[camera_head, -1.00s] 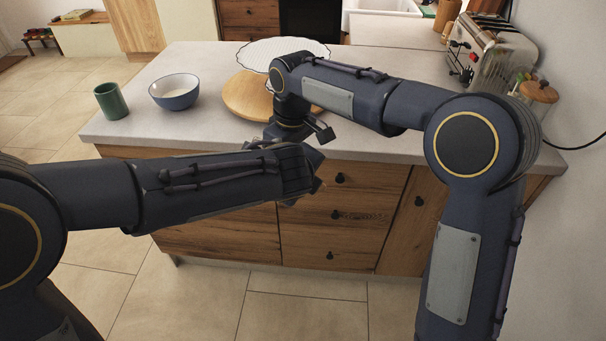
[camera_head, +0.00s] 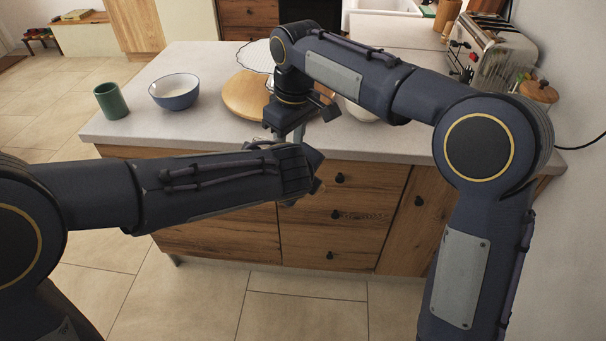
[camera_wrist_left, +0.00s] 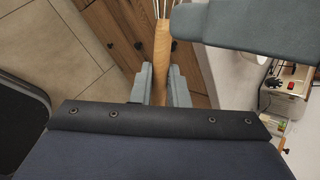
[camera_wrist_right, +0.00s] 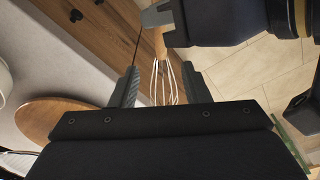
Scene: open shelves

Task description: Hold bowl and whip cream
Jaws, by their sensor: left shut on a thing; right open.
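My left gripper (camera_wrist_left: 160,82) is shut on the wooden handle (camera_wrist_left: 161,48) of a whisk, whose wire loops (camera_wrist_right: 165,80) show in the right wrist view. My right gripper (camera_wrist_right: 160,88) is open, and the wires appear between its fingers; I cannot tell whether they touch. In the head view the right gripper (camera_head: 287,130) points down at the counter's front edge; the left fingertips are mostly hidden by my arm. A white bowl (camera_head: 360,113) is partly hidden behind my right arm.
A green cup (camera_head: 111,101) stands left of the blue bowl. A round wooden board (camera_head: 245,96) and a white scalloped plate (camera_head: 258,56) lie mid-counter. A toaster (camera_head: 497,55) and a lidded jar (camera_head: 538,94) are at right. The counter's front left (camera_head: 150,130) is clear.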

